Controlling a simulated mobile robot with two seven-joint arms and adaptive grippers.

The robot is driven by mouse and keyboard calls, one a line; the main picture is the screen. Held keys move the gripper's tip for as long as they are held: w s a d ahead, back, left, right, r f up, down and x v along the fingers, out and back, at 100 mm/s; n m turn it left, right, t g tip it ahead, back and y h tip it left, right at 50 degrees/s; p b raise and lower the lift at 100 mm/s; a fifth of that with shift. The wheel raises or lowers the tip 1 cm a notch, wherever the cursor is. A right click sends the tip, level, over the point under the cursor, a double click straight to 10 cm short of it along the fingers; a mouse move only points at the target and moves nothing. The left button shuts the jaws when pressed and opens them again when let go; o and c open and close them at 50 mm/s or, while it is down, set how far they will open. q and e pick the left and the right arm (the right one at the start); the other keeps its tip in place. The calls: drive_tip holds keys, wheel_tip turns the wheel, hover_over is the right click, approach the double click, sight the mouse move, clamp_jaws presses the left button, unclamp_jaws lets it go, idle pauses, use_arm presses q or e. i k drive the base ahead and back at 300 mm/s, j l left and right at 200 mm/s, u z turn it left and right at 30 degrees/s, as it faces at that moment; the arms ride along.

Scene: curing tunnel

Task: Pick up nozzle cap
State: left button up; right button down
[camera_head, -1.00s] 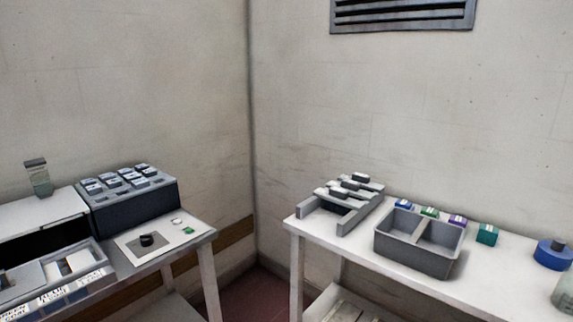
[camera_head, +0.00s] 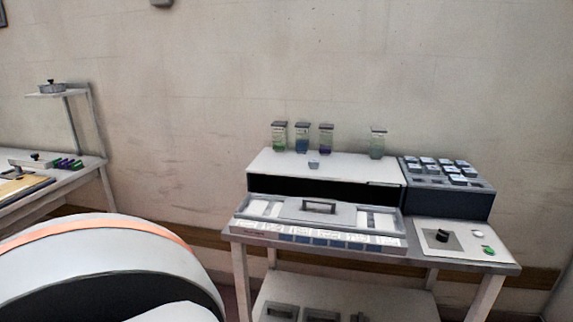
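I cannot single out the nozzle cap for certain in this view. A small pale piece (camera_head: 313,161) lies on the white top of the curing machine (camera_head: 345,166), in front of the bottles. A black knob-like piece (camera_head: 442,236) sits on a pale panel (camera_head: 460,240) at the right end of the table. Neither of my grippers shows in the head view.
Bottles with green (camera_head: 280,137), blue (camera_head: 302,139), purple (camera_head: 326,139) and greyish (camera_head: 377,143) contents stand on the machine. A dark rack (camera_head: 450,200) of small blocks stands right of it. A tray (camera_head: 320,214) with a handle lies in front. Another bench (camera_head: 85,172) stands left.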

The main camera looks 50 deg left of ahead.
sight(313, 163)
drive_tip(key=u, duration=1.45)
